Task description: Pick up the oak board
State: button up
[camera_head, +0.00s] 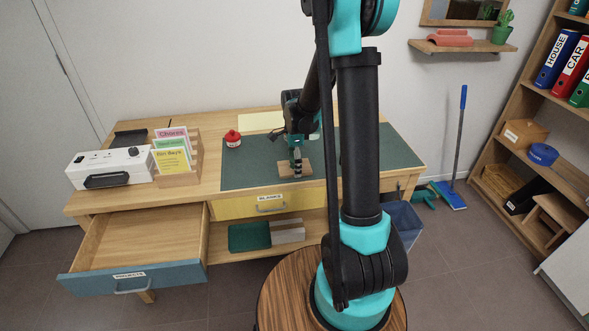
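A small light-wood board, likely the oak board (285,170), lies on the dark green mat (240,174) on the desk, near the mat's front edge. My gripper (297,174) points down over the middle of this board and hides part of it. The fingertips look very close to the board's top, but I cannot tell whether they touch it. The fingers are too small and dark here to show whether they are apart or closed.
A red jar (233,139) stands left of the board. Further left are a wooden card holder (180,178) and a white box (110,167). The blue-fronted drawer (135,279) is pulled out; the yellow drawer (262,206) is shut. The mat left of the board is mostly clear.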

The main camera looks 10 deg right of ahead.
jog(key=shift+c, duration=0.6)
jog(key=c, duration=1.2)
jog(key=shift+o, duration=0.2)
jog(key=shift+r, duration=0.2)
